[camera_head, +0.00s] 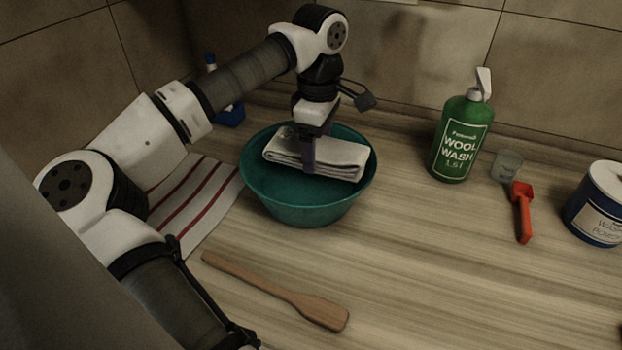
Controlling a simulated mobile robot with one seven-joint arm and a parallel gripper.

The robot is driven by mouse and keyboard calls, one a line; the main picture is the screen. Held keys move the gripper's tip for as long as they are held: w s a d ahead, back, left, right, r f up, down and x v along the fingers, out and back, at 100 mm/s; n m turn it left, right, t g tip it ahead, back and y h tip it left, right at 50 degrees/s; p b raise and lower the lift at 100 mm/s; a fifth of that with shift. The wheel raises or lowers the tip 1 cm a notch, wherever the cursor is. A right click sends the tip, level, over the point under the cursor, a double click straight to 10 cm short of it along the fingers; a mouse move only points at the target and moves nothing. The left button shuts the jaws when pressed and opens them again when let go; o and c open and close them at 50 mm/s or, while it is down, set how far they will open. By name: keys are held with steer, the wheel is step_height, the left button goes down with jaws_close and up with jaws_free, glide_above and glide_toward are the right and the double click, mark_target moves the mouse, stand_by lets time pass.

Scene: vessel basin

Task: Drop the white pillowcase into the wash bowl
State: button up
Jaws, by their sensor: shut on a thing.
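The white pillowcase (338,160) is a folded, flat bundle. My gripper (308,168) points down from above and is shut on its left-middle part; one dark finger shows in front of the cloth. The teal wash bowl (300,211) stands on the counter below. The pillowcase lies over the bowl's opening in the picture, its right end close to the bowl's right rim. I cannot tell whether the cloth touches the bowl or how far it is above the bottom.
A wooden paddle (283,290) lies in front of the bowl. A striped cloth (197,207) lies at left, partly behind my arm. At right stand a green wool wash bottle (459,140), a small clear cup (507,165), a red scoop (522,210) and a blue-white tub (598,208).

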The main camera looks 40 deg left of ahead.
steer(key=o, duration=1.2)
steer(key=shift+r, duration=0.1)
step_height(320, 180, up, 14)
steer(key=p, duration=0.9)
